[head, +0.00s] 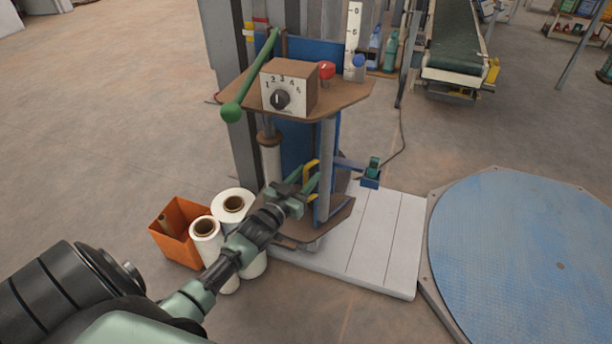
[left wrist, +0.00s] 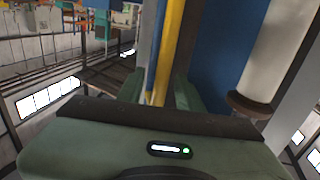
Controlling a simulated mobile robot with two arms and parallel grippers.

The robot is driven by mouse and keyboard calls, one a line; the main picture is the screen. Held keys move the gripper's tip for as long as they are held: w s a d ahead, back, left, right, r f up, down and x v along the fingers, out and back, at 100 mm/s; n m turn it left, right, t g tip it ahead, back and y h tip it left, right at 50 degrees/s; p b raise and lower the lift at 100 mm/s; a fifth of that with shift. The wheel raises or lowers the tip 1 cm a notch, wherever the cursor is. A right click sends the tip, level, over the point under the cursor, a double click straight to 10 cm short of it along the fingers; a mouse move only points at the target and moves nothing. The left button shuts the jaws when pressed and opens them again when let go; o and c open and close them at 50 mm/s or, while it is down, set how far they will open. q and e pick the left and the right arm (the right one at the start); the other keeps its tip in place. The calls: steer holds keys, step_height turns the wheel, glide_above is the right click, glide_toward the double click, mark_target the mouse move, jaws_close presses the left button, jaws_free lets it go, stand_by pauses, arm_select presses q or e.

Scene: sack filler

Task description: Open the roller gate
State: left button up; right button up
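The roller gate is part of the sack filler. Its blue panel (head: 298,145) stands upright behind a pale vertical roller (head: 271,162), which also shows at the right of the left wrist view (left wrist: 283,50). A yellow handle (head: 311,167) sits low on the front of the blue panel. My left gripper (head: 308,181) is at this handle, with its fingers apart. In the left wrist view the yellow bar (left wrist: 169,45) runs down between the two fingers (left wrist: 160,95). Firm contact on both sides is not clear. My right gripper is out of view.
A brown shelf carries a numbered dial box (head: 288,88), a red button (head: 327,69) and a green lever (head: 250,80). White rolls (head: 232,204) and an orange bin (head: 177,234) stand left of the filler. A pale slatted platform (head: 385,240) and a blue turntable (head: 525,250) lie right.

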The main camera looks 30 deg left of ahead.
arm_select(q)
jaws_close()
stand_by(1.4)
